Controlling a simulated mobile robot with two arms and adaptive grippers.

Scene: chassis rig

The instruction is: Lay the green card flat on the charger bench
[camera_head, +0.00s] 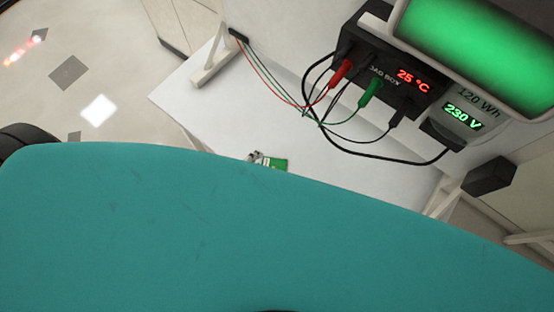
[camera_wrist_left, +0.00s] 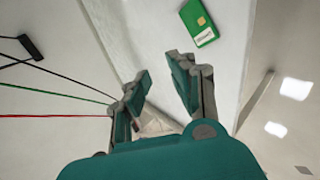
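The green card (camera_head: 279,164) shows in the head view on the white charger bench (camera_head: 225,112), its lower part hidden behind a teal part of my body. In the left wrist view the card (camera_wrist_left: 199,24), with a gold chip and a pale label, appears to lie flat on the white surface. My left gripper (camera_head: 256,157) is just left of the card in the head view. In the left wrist view its fingers (camera_wrist_left: 158,64) are spread apart with nothing between them, and the card is beyond the fingertips. My right gripper is not in view.
A dark box (camera_head: 400,78) with a red "25 °C" display stands at the back right of the bench. Red, green and black cables (camera_head: 300,107) loop from it over the bench. A white bracket (camera_head: 214,62) stands at the far left edge. The bench's left part is clear.

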